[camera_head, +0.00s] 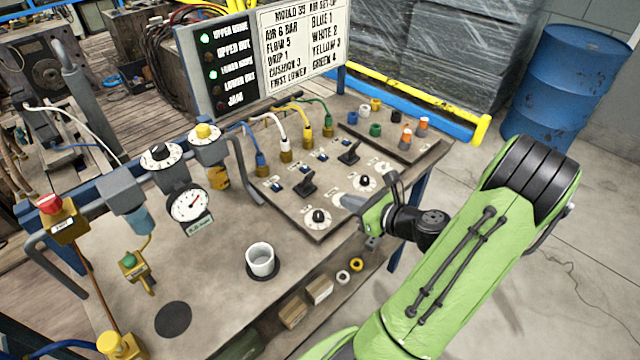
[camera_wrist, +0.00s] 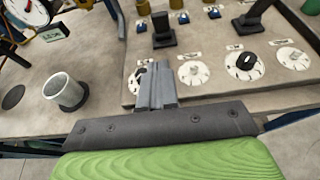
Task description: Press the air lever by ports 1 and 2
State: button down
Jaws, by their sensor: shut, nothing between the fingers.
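Two black air levers stand on the grey plate (camera_head: 318,232). Port numbers are too small to read. Both levers look upright.
Dial knobs (camera_head: 319,216) line the plate's front. A white cup (camera_head: 261,260) and pressure gauge (camera_head: 189,205) stand left. The sign (camera_head: 300,40) reads blue 1, white 2, yellow 3, green 4. Green lamps (camera_head: 205,38) light upper home and lower home.

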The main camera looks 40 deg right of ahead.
aim_at(310, 177)
jog(key=b+x, duration=0.1)
jog(key=x, duration=0.5)
jog(key=shift+w+f, duration=0.1)
jog(key=shift+f, duration=0.05)
jog(key=shift+w+r, duration=0.25)
jog(key=shift+w, duration=0.5)
jog(key=shift+w+r, duration=0.25)
jog(key=shift+w, duration=0.45)
jog(key=shift+w+r, duration=0.25)
jog(key=shift+w, duration=0.5)
jog(key=shift+r+p, duration=0.15)
jog(key=shift+p, duration=0.3)
jog(key=shift+r+p, duration=0.15)
jog(key=shift+p, duration=0.3)
jog(key=shift+w+g+p, duration=0.15)
jog(key=shift+g+p, duration=0.15)
jog(key=shift+p, duration=0.15)
